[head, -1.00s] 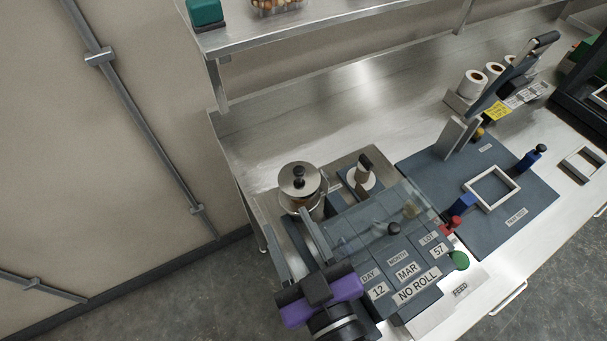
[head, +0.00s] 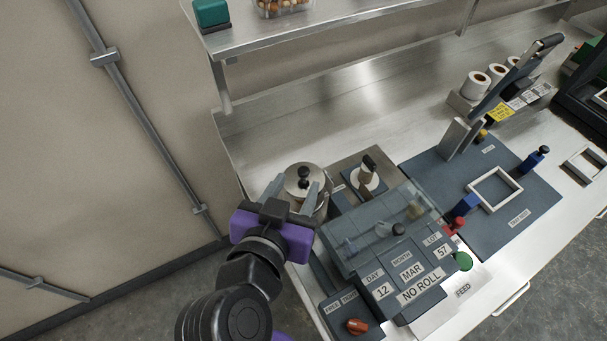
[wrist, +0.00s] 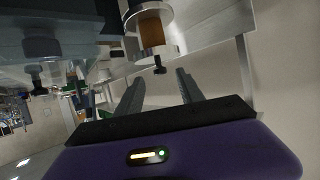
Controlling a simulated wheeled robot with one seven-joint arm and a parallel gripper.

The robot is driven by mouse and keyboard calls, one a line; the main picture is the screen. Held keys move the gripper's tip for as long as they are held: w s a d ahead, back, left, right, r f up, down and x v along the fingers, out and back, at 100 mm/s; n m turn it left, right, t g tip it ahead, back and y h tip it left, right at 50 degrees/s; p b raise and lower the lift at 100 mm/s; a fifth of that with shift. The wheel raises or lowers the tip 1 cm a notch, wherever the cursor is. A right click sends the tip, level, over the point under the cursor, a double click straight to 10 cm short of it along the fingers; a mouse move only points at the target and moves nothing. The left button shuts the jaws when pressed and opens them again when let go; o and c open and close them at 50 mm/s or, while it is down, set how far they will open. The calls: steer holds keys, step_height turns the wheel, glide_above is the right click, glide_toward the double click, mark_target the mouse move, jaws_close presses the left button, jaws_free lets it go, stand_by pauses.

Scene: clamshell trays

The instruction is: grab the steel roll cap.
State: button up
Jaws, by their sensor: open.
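The steel roll cap (head: 293,174) is a round steel disc with a black knob, on top of an upright roll at the left end of the bench machine. In the wrist view, the cap (wrist: 153,53) appears inverted, with the knob pointing down and the brown roll (wrist: 150,28) beyond it. My gripper (head: 293,195) is open and empty, its fingers pointing at the cap from the near side. In the wrist view, the knob lies ahead of and roughly between the fingertips (wrist: 158,85), with a gap visible. The lower roll is partly hidden by my gripper in the head view.
Right of the cap stands a white spool holder (head: 366,181) with a black handle. The machine's clear cover (head: 375,235) and date blocks lie close to its right. A steel shelf (head: 330,25) overhangs behind.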

mark_target(303, 172)
steer(key=p+x, duration=0.2)
steer(key=x, duration=0.3)
steer(key=shift+w, duration=0.4)
steer(key=shift+c, duration=0.5)
jaws_close()
